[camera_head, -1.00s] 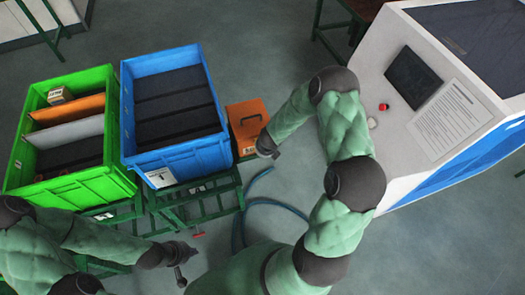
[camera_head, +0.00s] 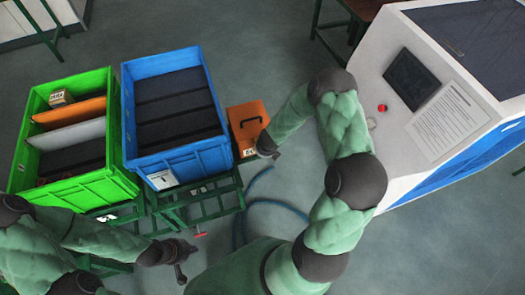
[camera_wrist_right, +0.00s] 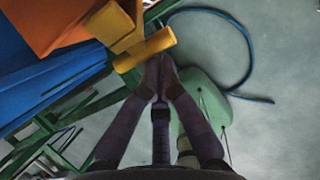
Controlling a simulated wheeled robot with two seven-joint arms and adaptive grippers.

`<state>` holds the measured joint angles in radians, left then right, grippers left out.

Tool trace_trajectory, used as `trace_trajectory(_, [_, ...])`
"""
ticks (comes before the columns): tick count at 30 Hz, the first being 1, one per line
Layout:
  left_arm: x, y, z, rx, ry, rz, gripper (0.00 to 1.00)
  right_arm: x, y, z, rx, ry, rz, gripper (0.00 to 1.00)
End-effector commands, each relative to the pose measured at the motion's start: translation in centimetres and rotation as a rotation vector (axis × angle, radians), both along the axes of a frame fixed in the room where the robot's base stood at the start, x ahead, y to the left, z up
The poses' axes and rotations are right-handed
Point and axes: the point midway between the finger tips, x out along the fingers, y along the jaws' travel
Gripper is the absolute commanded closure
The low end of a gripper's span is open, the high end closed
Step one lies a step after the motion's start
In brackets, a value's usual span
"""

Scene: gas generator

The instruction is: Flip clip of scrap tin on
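In the head view the right gripper (camera_head: 275,153) is small beside the tin's front corner. My left gripper (camera_head: 182,272) hangs low near the green stand; its finger opening is unclear.
The blue crate (camera_head: 182,162) and the green crate (camera_head: 95,190) stand on green metal frames at the left. A white machine (camera_head: 385,150) with a screen and a red button stands at the right. A blue hose (camera_head: 245,205) lies on the floor.

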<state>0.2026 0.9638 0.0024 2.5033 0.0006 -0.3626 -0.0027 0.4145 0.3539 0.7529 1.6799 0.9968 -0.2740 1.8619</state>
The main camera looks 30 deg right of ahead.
Motion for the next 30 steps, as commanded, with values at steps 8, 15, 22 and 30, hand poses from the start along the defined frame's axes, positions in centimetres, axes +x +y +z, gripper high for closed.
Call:
trace_trajectory(8, [0.0,0.0,1.5,0.000,0.000,0.000,1.00,0.0,-0.2,1.1,0.000,-0.002,0.000,1.00])
trace_trajectory(15, [0.0,0.0,1.8,0.000,0.000,0.000,1.00,0.3,-0.2,1.3,0.000,-0.001,0.000,1.00])
trace_trajectory(22, [0.0,0.0,2.0,0.000,0.000,0.000,1.00,0.3,-0.2,1.6,0.000,-0.001,0.000,1.00])
trace_trajectory(30, [0.0,0.0,2.9,0.000,0.000,0.000,1.00,0.3,-0.2,2.7,-0.001,-0.001,0.001,1.00])
